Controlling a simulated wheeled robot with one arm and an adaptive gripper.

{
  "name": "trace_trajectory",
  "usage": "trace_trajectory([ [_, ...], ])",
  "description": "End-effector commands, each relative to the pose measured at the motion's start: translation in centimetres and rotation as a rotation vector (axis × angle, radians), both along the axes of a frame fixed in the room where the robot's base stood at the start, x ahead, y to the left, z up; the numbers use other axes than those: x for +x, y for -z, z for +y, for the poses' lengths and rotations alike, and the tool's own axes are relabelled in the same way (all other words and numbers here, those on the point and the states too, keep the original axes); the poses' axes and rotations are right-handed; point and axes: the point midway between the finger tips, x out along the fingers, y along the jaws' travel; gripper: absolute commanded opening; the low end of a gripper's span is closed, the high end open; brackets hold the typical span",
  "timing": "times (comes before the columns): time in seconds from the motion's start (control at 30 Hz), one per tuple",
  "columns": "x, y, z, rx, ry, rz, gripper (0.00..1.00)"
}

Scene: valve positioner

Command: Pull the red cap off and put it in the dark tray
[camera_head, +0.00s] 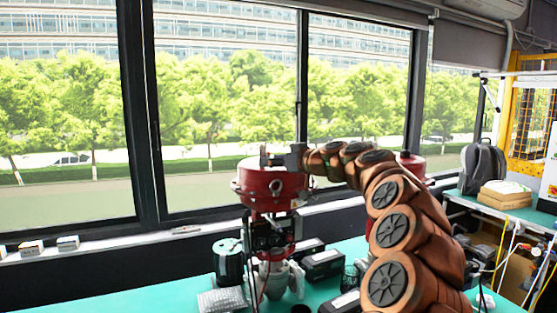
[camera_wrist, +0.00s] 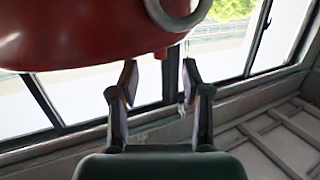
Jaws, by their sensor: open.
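A red valve actuator (camera_head: 268,190) with a domed body stands on the green bench on a grey valve. Its red underside fills the upper left of the wrist view (camera_wrist: 80,35), with a metal ring at the top. I cannot single out a separate red cap in either view. My gripper (camera_wrist: 160,82) is open and empty, its two fingers apart just below the red body's edge. In the head view my gripper (camera_head: 271,158) shows at the top of the actuator; its fingers are too small to tell apart there. I cannot identify the dark tray with certainty.
A dark green cylinder (camera_head: 228,262) stands left of the valve, and a black box (camera_head: 322,264) lies to its right. A bubble-wrapped item (camera_head: 222,301) is in front. Another red body (camera_head: 412,165) shows behind my arm. Windows close off the back; the bench's left is clear.

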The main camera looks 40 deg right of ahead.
Motion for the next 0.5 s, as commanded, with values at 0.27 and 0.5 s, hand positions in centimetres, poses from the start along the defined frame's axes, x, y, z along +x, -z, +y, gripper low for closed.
trace_trajectory([
  [0.27,3.7,0.5,0.5,0.002,0.001,0.004,0.47],
  [0.5,5.0,0.8,0.7,0.001,0.001,0.001,0.47],
])
